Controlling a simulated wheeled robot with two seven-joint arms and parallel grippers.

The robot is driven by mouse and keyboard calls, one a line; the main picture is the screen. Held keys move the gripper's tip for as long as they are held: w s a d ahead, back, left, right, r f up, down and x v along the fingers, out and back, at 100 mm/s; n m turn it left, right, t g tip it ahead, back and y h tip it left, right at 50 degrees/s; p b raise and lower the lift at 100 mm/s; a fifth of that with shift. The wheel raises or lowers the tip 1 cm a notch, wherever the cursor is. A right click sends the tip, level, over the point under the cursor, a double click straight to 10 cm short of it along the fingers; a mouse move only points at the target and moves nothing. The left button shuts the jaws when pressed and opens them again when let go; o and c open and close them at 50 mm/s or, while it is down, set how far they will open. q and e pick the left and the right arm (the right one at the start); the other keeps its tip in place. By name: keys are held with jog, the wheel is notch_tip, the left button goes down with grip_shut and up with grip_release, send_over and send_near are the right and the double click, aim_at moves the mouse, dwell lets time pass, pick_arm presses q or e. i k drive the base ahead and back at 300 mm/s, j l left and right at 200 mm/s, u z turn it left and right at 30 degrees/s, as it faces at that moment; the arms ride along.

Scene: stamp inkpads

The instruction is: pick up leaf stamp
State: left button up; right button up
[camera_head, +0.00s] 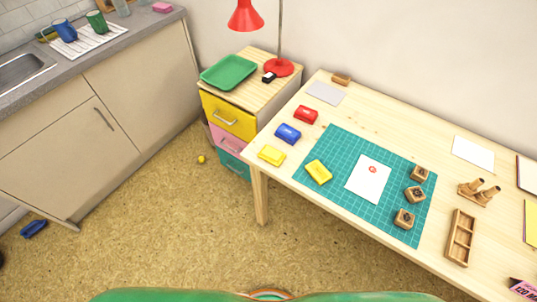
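Three wooden block stamps stand in a column on the right part of the green cutting mat (325,155): a far stamp (419,173), a middle stamp (415,194) and a near stamp (404,218). Each has a dark mark on its top, too small to tell which one is the leaf. A white sheet (365,186) with a small red print lies on the mat left of them. A yellow inkpad (318,172) sits at the mat's left part. Neither of my grippers is in view.
Red (306,114), blue (288,134) and yellow (271,155) inkpads lie along the table's left side. An empty compartmented wooden tray (460,238) and a wooden holder with upright handles (479,192) stand right of the stamps. A drawer unit (230,118) adjoins the table.

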aim_at(404, 219)
jog(key=z, duration=1.65)
